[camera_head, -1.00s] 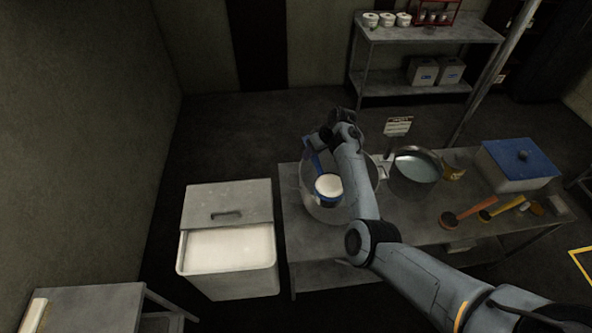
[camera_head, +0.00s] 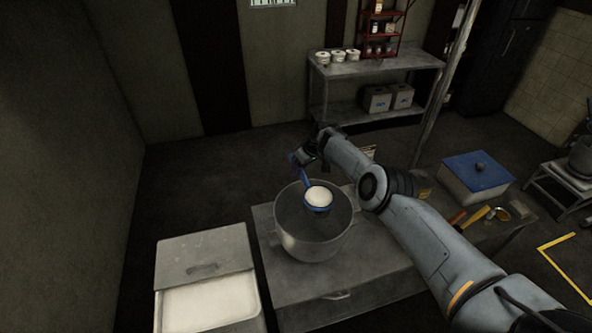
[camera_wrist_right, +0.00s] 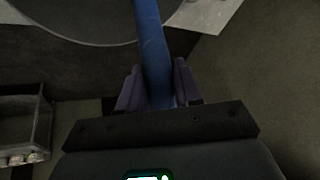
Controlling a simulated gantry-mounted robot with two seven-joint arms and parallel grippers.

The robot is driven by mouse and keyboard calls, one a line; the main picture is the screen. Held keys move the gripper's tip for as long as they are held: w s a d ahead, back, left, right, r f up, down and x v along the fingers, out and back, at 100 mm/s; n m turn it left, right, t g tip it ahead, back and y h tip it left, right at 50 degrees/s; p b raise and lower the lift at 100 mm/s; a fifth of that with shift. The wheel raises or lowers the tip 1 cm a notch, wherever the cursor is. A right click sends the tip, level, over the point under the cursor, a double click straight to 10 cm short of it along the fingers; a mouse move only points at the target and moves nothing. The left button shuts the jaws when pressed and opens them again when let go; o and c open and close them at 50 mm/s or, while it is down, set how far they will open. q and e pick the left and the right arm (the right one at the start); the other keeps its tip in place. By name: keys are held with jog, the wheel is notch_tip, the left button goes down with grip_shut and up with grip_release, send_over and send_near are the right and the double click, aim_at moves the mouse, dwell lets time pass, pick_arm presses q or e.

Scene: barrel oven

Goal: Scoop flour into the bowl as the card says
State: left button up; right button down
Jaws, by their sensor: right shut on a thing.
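A blue-handled scoop (camera_head: 318,208) heaped with white flour is over the large metal bowl (camera_head: 284,240) in the head view. My right gripper (camera_head: 306,160) is shut on the scoop's blue handle, just beyond the bowl's far rim. The blue handle (camera_wrist_right: 152,50) shows between its fingers in the right wrist view. The inside of the bowl looks dark and I cannot tell its contents. The flour bin (camera_head: 205,252) stands left of the table with its lid partly back and white flour (camera_head: 208,303) showing. A card (camera_head: 369,152) is mostly hidden behind my right arm. My left gripper is not in view.
The bowl stands on a metal table (camera_head: 300,285). A white box with a blue lid (camera_head: 478,176) and several handled tools (camera_head: 476,214) are at its right, beyond my forearm. A shelf (camera_head: 375,62) stands at the back.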

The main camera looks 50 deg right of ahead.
jog(key=shift+d+r, duration=0.15)
jog(key=shift+d, duration=0.15)
jog(key=shift+w+d+r, duration=0.1)
jog(key=shift+d+r, duration=0.1)
jog(key=shift+d, duration=0.25)
dwell(0.5)
jog(key=shift+w+d+r, duration=0.1)
jog(key=shift+d+r, duration=0.05)
dwell(0.3)
